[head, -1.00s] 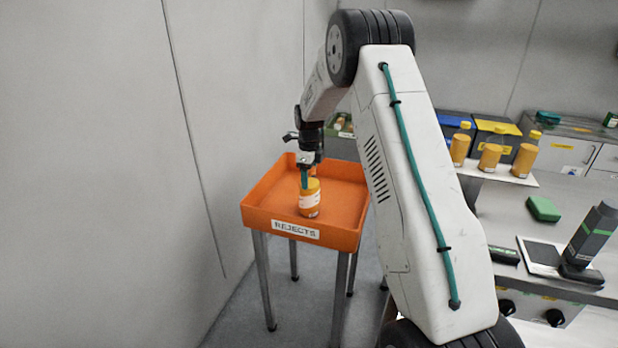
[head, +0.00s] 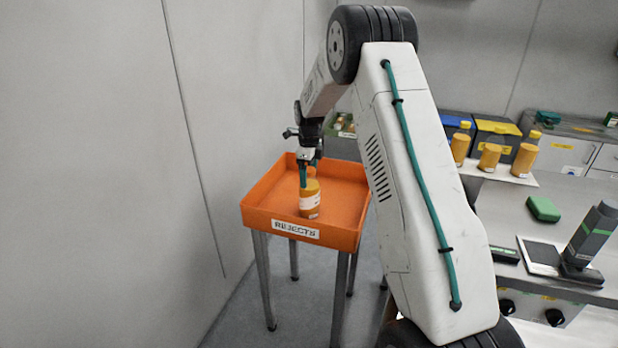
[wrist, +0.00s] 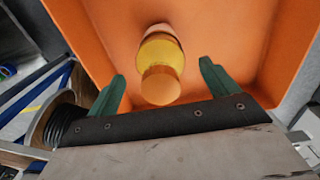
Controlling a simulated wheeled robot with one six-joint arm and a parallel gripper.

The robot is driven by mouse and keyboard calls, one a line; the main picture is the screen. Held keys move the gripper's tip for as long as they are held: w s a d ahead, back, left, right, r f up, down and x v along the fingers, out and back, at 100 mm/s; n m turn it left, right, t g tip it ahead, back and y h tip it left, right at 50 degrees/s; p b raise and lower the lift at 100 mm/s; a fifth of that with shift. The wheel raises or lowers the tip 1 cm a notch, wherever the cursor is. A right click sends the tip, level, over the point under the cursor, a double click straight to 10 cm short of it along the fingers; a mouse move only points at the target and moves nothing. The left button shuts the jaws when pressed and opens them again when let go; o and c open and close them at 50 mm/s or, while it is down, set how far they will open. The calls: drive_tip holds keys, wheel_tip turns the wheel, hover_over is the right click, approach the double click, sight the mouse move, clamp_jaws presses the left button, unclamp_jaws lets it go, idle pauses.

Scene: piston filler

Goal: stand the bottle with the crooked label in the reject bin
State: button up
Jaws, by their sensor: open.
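The orange bottle (head: 309,199) with a pale label band stands upright in the orange reject bin (head: 281,222), marked REJECTS. The label looks slanted, but it is small in the head view. In the wrist view the bottle (wrist: 160,55) shows from above, with its round cap towards me and the bin floor (wrist: 215,35) around it. My gripper (head: 308,172) is just above and behind the bottle. In the wrist view its green fingers (wrist: 162,85) are spread apart, with the cap between and slightly beyond them, touching neither finger.
Several similar orange bottles (head: 490,157) stand on a white board on the counter at right. A green block (head: 543,208) and a dark scanner-like device (head: 590,240) are on the grey counter. The wall (head: 100,180) is close left of the bin.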

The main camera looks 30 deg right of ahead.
wheel_tip(320, 180, up, 10)
drive_tip(key=shift+r, duration=0.15)
drive_tip(key=s+a+r+n, duration=0.6)
drive_tip(key=s+a+r, duration=0.1)
drive_tip(key=s, duration=0.3)
drive_tip(key=s+a+r+n, duration=0.7)
drive_tip(key=s+r, duration=0.1)
drive_tip(key=s, duration=0.1)
drive_tip(key=s+a+f+n, duration=0.1)
drive_tip(key=s+a+n, duration=0.1)
drive_tip(key=s+n, duration=0.3)
drive_tip(key=s+a+f+n, duration=0.1)
drive_tip(key=s+a+n, duration=0.2)
drive_tip(key=s, duration=0.9)
drive_tip(key=s+a+f+n+t, duration=0.1)
drive_tip(key=s+a+n, duration=0.2)
drive_tip(key=s+n, duration=0.4)
drive_tip(key=s, duration=0.2)
drive_tip(key=shift+s+f, duration=0.35)
